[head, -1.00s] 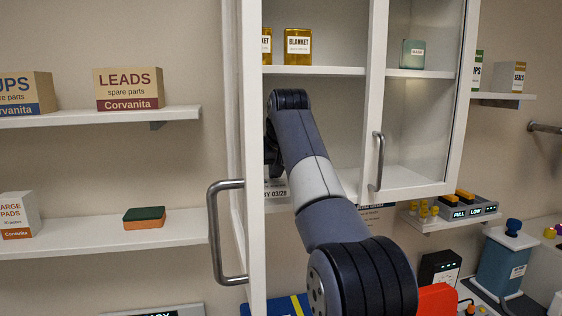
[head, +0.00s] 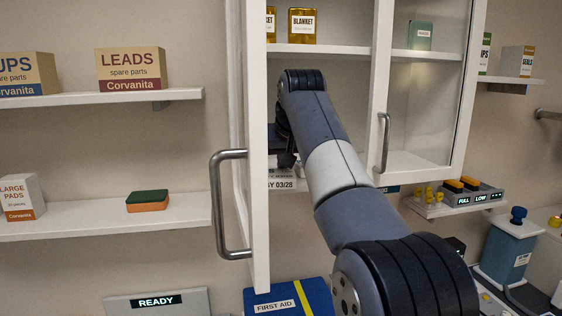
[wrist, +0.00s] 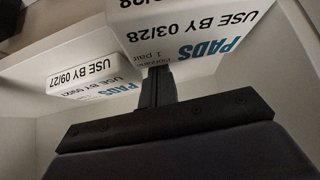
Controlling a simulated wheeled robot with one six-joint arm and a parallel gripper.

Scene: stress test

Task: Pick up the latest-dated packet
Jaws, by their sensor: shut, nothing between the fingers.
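In the wrist view, upside down, a white packet (wrist: 235,50) shows blue "PADS", "1 pair" and "USE BY 03/28". A second white packet (wrist: 105,88) to its left reads "USE BY 09/27". My gripper (wrist: 160,70) is shut and empty, its fingertips by the lower edge of the 03/28 packet; I cannot tell whether they touch. In the head view my gripper (head: 286,150) is inside the open left side of the cabinet, mostly hidden by my arm. A partly hidden white label (head: 283,185) there reads "03/28".
The cabinet door (head: 256,180) with its handle (head: 230,205) stands open left of my arm. The cabinet's right pane is shut. A blanket box (head: 301,26) stands on the shelf above. A blue first aid box (head: 290,300) lies below. Wall shelves (head: 100,223) are at the left.

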